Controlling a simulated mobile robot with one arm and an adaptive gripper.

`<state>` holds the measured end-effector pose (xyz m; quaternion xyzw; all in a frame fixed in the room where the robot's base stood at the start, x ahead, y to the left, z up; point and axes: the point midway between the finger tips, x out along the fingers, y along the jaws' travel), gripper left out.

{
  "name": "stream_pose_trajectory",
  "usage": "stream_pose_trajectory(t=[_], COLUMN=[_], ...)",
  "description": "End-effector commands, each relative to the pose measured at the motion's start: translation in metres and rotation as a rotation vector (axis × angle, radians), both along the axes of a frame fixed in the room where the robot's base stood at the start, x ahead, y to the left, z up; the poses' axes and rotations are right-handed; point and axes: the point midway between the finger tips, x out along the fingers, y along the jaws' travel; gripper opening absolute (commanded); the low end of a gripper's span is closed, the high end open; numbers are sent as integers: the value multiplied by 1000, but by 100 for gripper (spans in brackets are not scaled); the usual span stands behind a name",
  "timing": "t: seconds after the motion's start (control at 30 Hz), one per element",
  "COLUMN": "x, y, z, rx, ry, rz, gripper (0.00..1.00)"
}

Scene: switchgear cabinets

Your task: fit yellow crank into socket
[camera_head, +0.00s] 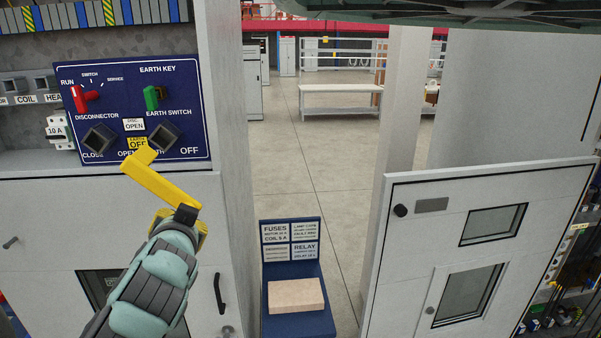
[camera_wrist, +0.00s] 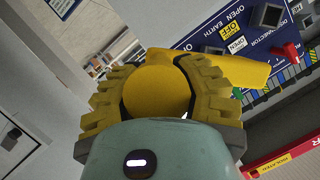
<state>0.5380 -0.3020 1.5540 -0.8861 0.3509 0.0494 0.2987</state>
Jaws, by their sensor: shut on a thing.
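The yellow crank (camera_head: 160,185) is held up in front of the blue switch panel (camera_head: 190,105). In the wrist view its round yellow end (camera_wrist: 157,90) sits between the two ribbed yellow fingers of my gripper (camera_wrist: 160,88), which is shut on it. In the head view my gripper (camera_head: 190,228) is below the panel, mostly behind my arm. The crank's upper end overlaps the lower edge of the earth switch socket (camera_head: 163,137); I cannot tell whether it touches. The disconnector socket (camera_head: 99,139) is to the left and clear.
A red switch handle (camera_head: 86,97) and a green earth key (camera_head: 152,97) stick out above the sockets. A cabinet door handle (camera_head: 219,293) is right of my arm. A blue stand (camera_head: 292,322) holds a tan block (camera_head: 296,295). An open white door (camera_head: 470,245) stands at right.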

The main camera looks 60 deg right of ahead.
Motion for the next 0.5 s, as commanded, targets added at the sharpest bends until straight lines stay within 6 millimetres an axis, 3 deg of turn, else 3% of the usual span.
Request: stream_pose_trajectory(t=[0.27,0.5], x=[2,13], y=[-3,-18], z=[2,2], rx=[-3,-5], ry=[-21,-22], rz=[-6,-9], gripper=[0,0])
